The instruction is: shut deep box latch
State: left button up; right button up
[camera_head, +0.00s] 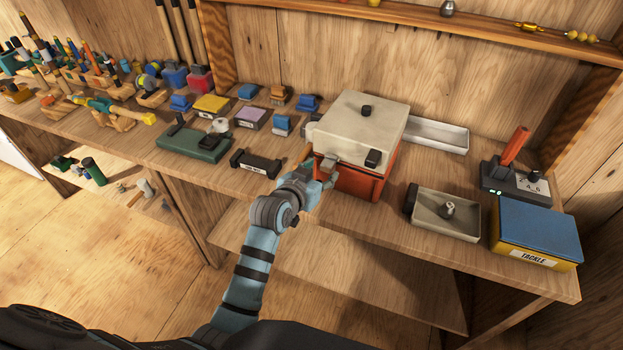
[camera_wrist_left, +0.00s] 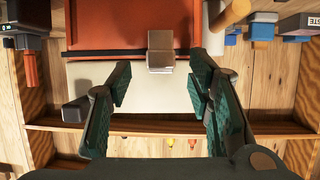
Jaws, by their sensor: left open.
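The deep box (camera_head: 360,183) is orange with a cream lid (camera_head: 350,122), and the lid sits on top of it. A pale grey-beige latch (camera_wrist_left: 160,51) is at the front edge, where the lid meets the orange wall (camera_wrist_left: 115,24); I cannot tell whether it is fastened. In the head view, my left gripper (camera_head: 326,174) is at the box's front left, by the latch. In the left wrist view, its teal fingers (camera_wrist_left: 158,72) are spread apart, with the latch between or just beyond their tips. Nothing is held. My right gripper is not in view.
A white tray (camera_head: 437,134) lies behind the box. An open beige box (camera_head: 446,228) and a blue-lidded tackle box (camera_head: 537,232) stand right. A black holder (camera_head: 256,163) lies left.

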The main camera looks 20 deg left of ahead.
pick_arm(q)
jog(key=v, duration=0.8)
